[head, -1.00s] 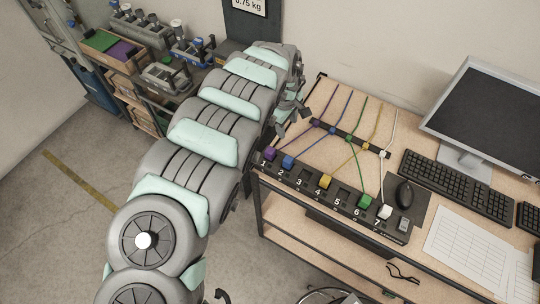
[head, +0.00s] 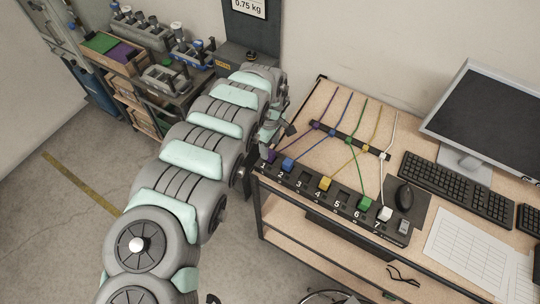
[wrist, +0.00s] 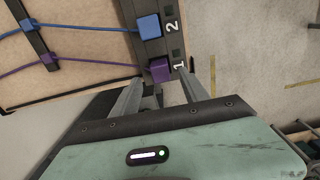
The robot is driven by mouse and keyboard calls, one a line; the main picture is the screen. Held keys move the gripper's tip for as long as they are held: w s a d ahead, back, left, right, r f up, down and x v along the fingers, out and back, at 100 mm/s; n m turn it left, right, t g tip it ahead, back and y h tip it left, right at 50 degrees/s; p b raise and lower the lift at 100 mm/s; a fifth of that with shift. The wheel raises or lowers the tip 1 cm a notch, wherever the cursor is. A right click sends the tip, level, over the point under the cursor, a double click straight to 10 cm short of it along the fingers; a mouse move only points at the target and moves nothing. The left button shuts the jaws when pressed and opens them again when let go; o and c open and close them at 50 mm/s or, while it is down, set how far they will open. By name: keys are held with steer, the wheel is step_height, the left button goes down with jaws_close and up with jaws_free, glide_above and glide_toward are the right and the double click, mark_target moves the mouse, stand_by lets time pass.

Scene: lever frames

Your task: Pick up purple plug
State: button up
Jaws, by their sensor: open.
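The purple plug (wrist: 159,71) sits in slot 1 at the end of the black numbered strip (wrist: 151,45), with a purple cable running from it. In the head view the purple plug (head: 271,156) is at the left end of the strip, partly hidden by my arm. My gripper (wrist: 160,79) is open in the wrist view. Its two fingers point towards the purple plug, one on either side of it in the picture. I cannot tell how far the fingertips are above it. Nothing is held.
A blue plug (wrist: 148,26) sits beside the purple one in slot 2. Yellow (head: 324,184), green (head: 365,202) and white (head: 385,213) plugs stand further along. Cables run to a second black strip (head: 350,139).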

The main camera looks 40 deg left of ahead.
mark_target(270, 152)
steer(key=shift+d+f, duration=0.1)
steer(key=shift+f, duration=1.95)
steer(key=shift+c, duration=0.3)
steer(key=shift+s, duration=0.1)
jaws_close()
